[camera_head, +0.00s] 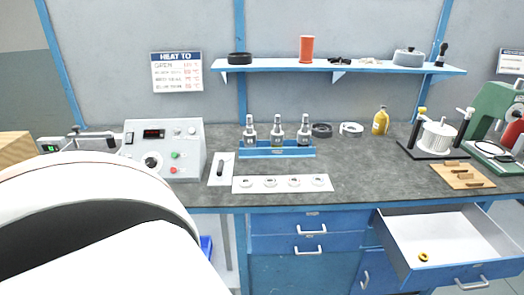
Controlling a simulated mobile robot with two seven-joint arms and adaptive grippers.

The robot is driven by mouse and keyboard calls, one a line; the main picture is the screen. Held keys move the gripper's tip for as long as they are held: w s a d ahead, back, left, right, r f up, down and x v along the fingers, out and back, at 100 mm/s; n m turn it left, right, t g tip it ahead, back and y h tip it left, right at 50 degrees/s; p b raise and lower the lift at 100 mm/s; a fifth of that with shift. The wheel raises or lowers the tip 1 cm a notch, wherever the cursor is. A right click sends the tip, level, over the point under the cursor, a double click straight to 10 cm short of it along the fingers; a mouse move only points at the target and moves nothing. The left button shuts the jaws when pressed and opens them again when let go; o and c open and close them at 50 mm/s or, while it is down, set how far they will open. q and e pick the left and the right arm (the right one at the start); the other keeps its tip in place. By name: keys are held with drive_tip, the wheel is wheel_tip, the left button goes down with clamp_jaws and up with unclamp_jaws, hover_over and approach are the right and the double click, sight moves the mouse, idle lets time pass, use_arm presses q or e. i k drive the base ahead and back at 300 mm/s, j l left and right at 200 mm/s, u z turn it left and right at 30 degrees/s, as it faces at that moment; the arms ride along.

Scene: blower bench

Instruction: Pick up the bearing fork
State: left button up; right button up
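A small dark tool with a long, narrow shape (220,169) lies on a white sheet (215,182) on the bench, just right of the grey control box. It may be the bearing fork, but it is too small to be sure. Neither of my grippers shows in the head view. A large white and black rounded part, apparently mine, fills the lower left and hides the bench's left front.
The grey bench top (375,185) holds a control box (165,150), a blue rack (277,150) with three metal pieces, a white strip (262,187) of rings and a wooden block (462,176). A drawer (449,242) stands open at the lower right with a yellow ring (423,257) inside.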

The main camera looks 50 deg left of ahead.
sight(221, 169)
drive_tip(key=u, duration=1.95)
